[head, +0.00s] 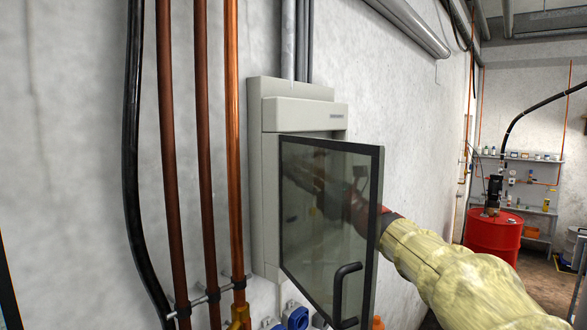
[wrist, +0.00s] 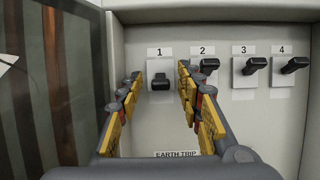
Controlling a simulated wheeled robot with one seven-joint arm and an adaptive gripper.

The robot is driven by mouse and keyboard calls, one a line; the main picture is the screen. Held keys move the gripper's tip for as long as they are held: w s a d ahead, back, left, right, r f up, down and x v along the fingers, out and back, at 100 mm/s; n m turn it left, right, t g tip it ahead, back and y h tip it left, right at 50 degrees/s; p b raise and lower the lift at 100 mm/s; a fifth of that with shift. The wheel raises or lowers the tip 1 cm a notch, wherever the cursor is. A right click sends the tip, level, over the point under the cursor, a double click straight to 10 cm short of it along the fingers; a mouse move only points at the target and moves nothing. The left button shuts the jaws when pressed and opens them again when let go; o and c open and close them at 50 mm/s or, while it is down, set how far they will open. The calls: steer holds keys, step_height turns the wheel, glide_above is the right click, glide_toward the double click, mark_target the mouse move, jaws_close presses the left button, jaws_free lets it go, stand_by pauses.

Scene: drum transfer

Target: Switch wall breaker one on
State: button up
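The grey wall breaker box (head: 300,112) is in the head view, its dark-framed glass door (head: 325,225) swung open toward me. My arm reaches behind the door, and my gripper shows only dimly through the glass. In the wrist view, breaker one (wrist: 161,84) is a black lever on a white plate under the label 1. Its lever looks lower on its plate than those of its neighbours. My gripper (wrist: 160,78) is open, with one finger on each side of breaker one. I cannot tell whether either finger touches it.
Breakers two (wrist: 208,66), three (wrist: 254,66) and four (wrist: 293,65) stand in a row to the right, two close to my right finger. An EARTH TRIP label (wrist: 176,154) is below. Copper pipes (head: 203,150) run left of the box; a red drum (head: 492,238) stands far right.

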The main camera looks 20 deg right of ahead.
steer(key=shift+d, duration=0.1)
steer(key=shift+c, duration=0.8)
steer(key=c, duration=0.7)
jaws_close()
steer(key=shift+r+p, duration=0.15)
steer(key=shift+p, duration=0.2)
steer(key=shift+w+r+g+h+p, duration=0.1)
steer(key=shift+r+g+h+p, duration=0.4)
steer(key=shift+g+h+p, duration=0.55)
steer(key=shift+s+r+g+h+p, duration=0.1)
steer(key=shift+r+g+h+p, duration=0.5)
steer(key=shift+g, duration=0.9)
steer(key=shift+w+r+g+h+p, duration=0.1)
steer(key=shift+r+g+h+p, duration=0.35)
steer(key=shift+g+h, duration=0.7)
